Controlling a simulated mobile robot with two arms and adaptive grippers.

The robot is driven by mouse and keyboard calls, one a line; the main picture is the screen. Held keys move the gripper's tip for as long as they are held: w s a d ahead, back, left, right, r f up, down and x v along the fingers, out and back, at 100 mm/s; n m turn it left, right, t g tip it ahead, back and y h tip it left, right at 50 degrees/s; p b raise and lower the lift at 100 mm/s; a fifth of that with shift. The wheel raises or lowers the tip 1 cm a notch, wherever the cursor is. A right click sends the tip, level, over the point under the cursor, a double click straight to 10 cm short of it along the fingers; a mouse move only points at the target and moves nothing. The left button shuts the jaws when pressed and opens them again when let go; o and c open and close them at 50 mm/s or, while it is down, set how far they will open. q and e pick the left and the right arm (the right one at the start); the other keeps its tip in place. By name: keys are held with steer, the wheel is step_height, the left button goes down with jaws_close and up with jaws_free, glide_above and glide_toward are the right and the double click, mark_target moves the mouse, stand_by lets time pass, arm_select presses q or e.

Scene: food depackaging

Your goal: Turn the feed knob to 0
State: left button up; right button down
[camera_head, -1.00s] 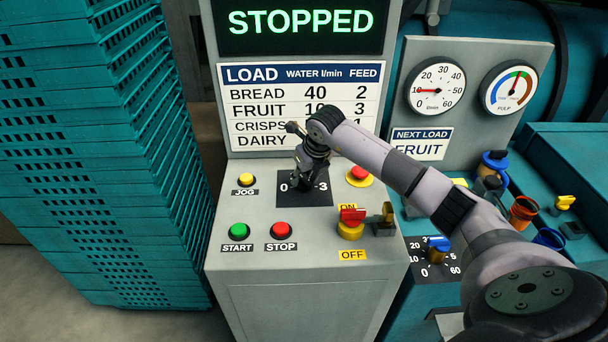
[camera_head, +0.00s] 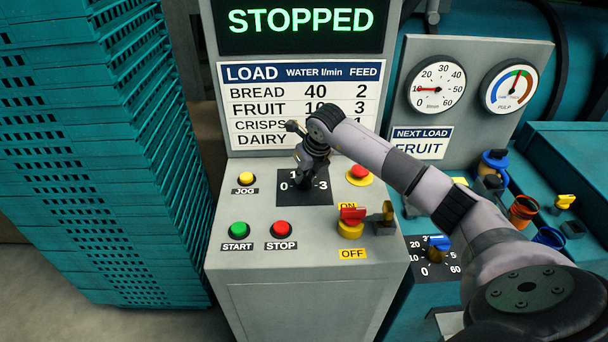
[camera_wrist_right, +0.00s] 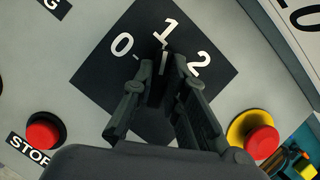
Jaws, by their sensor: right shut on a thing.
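The feed knob (camera_wrist_right: 161,72) is dark and sits on a black dial plate (camera_head: 322,199) marked 0 to 3 on the grey control panel. In the right wrist view the dial plate (camera_wrist_right: 90,82) shows 0, 1 and 2; the 3 is hidden. My right gripper (camera_head: 304,183) reaches down over the dial. In the right wrist view my right gripper (camera_wrist_right: 160,75) has its fingers on both sides of the knob, shut on it. The knob's visible end points towards the 1. In the head view the gripper hides most of the knob. My left gripper is not in view.
Around the dial are a yellow JOG button (camera_head: 246,180), a green START button (camera_head: 238,230), a red STOP button (camera_head: 281,229), a red button (camera_head: 359,172) on yellow and a red-yellow switch (camera_head: 351,222). The screen (camera_head: 306,22) reads STOPPED. Teal crates (camera_head: 95,150) stand at left.

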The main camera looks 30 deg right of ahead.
steer(key=shift+f+n+y+b, duration=0.15)
steer(key=shift+n+y+b, duration=0.25)
steer(key=shift+n+b, duration=0.75)
steer(key=n+y+b, duration=0.1)
steer(key=n+b, duration=0.1)
steer(key=shift+n, duration=0.35)
steer(key=n+g+y+b, duration=0.1)
steer(key=n, duration=0.2)
steer(key=shift+w+b, duration=0.1)
steer(key=shift+b, duration=0.25)
steer(key=shift+r+n+g+y+b, duration=0.2)
steer(key=shift+n+g+y+b, duration=0.25)
steer(key=shift+n, duration=1.35)
steer(key=c, duration=1.6)
jaws_free()
